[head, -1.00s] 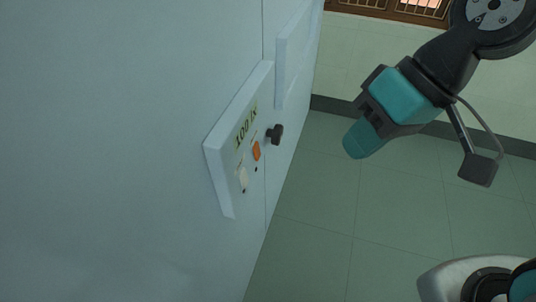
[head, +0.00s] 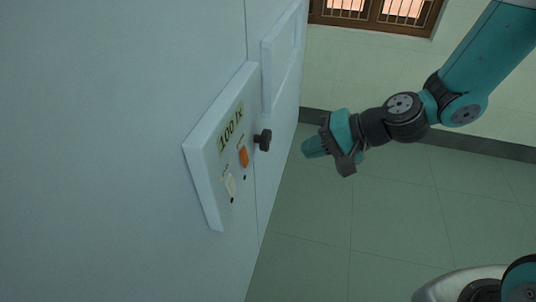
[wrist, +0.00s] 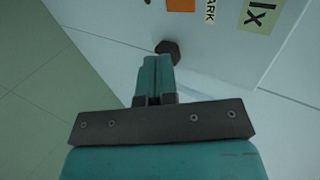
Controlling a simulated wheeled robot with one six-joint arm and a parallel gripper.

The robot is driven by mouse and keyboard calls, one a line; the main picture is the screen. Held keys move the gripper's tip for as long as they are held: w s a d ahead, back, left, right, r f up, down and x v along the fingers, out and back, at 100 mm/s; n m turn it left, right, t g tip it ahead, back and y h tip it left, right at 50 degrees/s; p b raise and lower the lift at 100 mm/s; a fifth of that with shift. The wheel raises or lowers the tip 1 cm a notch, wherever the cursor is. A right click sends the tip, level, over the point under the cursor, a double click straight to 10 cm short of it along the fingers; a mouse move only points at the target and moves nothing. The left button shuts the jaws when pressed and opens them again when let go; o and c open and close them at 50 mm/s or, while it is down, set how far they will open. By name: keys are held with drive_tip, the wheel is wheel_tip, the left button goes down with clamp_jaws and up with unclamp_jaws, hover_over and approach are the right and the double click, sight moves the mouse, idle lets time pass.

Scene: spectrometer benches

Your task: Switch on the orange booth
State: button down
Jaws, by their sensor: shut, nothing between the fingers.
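The booth is a large pale blue cabinet (head: 120,110) filling the left of the head view. Its raised control panel (head: 205,165) carries a display (head: 230,128) reading "100 lx", an orange switch (head: 244,156), a white switch (head: 230,184) and small dark dots. A black knob (head: 263,140) stands out beside the panel. My gripper (head: 308,147) is shut and empty, to the right of the knob and apart from it in the head view. In the wrist view, the shut fingertips (wrist: 153,62) point toward the black knob (wrist: 168,48), with the orange switch (wrist: 181,5) beyond at the top edge.
A barred window (head: 375,12) is in the back wall. Green tiled floor (head: 390,225) lies open to the right of the cabinet.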

drive_tip(key=p, duration=0.2)
approach(247, 162)
wheel_tip(247, 162, down, 3)
drive_tip(key=a, duration=0.1)
drive_tip(key=shift+w+a+f+p, duration=0.15)
drive_tip(key=shift+w+a+p, duration=0.15)
drive_tip(key=shift+a, duration=0.45)
drive_tip(key=shift+w+a+f+p, duration=0.2)
drive_tip(key=shift+w+a, duration=0.15)
drive_tip(key=shift+a, duration=0.4)
drive_tip(key=shift+w+a+f+p, duration=0.15)
drive_tip(key=shift+w+a+p, duration=0.15)
drive_tip(key=shift+a, duration=0.4)
